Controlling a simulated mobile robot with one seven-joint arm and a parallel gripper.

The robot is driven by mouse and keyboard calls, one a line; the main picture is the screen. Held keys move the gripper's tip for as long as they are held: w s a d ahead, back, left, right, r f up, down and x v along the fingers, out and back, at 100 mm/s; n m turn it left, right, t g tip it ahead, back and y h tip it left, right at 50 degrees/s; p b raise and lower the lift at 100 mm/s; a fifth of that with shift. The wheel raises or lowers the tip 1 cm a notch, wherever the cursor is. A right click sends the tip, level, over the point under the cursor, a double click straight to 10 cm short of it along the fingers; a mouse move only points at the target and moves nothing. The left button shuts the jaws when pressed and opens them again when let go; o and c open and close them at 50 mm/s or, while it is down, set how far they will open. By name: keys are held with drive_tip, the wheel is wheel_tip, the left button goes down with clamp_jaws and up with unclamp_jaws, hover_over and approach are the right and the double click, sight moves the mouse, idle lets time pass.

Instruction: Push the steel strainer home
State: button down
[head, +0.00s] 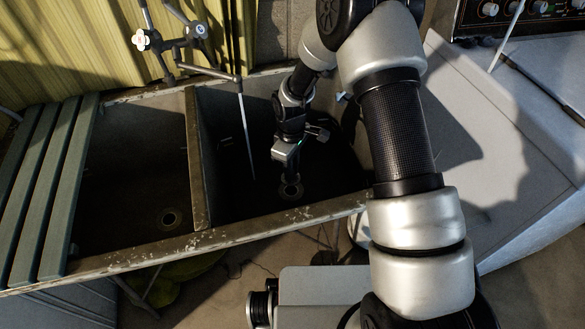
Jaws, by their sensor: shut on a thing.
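My gripper (291,176) reaches down into the right basin of the sink, fingers pointing at the drain. It is shut on the steel strainer (291,190), which shows as a small pale round shape at the drain at the basin floor. The fingertips are dark and small here, and they partly hide the strainer. I cannot tell how deep the strainer sits or whether it is level in the drain opening.
The left basin (130,185) is empty, with its own drain (170,219). A divider (196,160) stands between the basins. A tap (172,40) with a long spout hangs over the sink. A white appliance (500,150) stands at the right.

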drive_tip(key=shift+f+b, duration=1.6)
drive_tip(key=shift+f, duration=0.6)
drive_tip(key=shift+f, duration=0.2)
drive_tip(key=shift+f+b, duration=0.9)
drive_tip(key=shift+f, duration=0.05)
drive_tip(key=c, duration=1.6)
unclamp_jaws()
drive_tip(key=shift+o, duration=0.2)
wheel_tip(320, 180, up, 17)
drive_tip(key=p, duration=0.4)
drive_tip(key=shift+r+p, duration=0.2)
drive_tip(key=shift+p, duration=0.15)
